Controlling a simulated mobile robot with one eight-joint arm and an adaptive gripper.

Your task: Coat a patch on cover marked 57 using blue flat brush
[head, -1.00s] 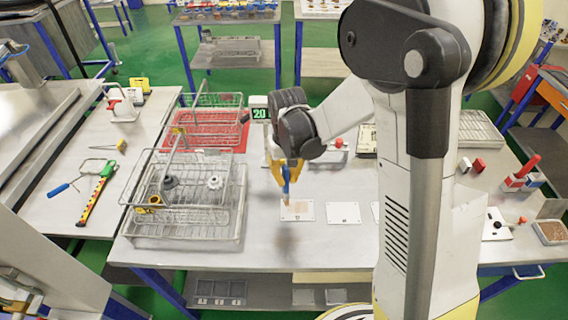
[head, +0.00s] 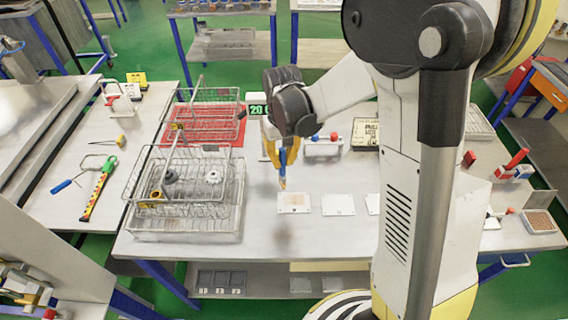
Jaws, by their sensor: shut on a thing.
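My gripper (head: 281,152), with yellow fingers, is shut on a blue flat brush (head: 283,170). The brush hangs bristles down, its tip by the back edge of a white cover plate (head: 300,209). That plate bears a tan patch on its face. I cannot tell whether the bristles touch the plate. Two more white plates, a middle one (head: 338,205) and a right one (head: 373,204), lie to its right; my arm partly hides the right one. The numbers on the plates are too small to read, so I cannot tell which is 57.
Wire baskets (head: 190,200) stand left of the plates, with a red mat (head: 235,135) behind. A green display reading 20 (head: 258,109) is behind my gripper. A brown-filled tray (head: 539,221) and red-handled tools (head: 512,163) are at right. The table front is clear.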

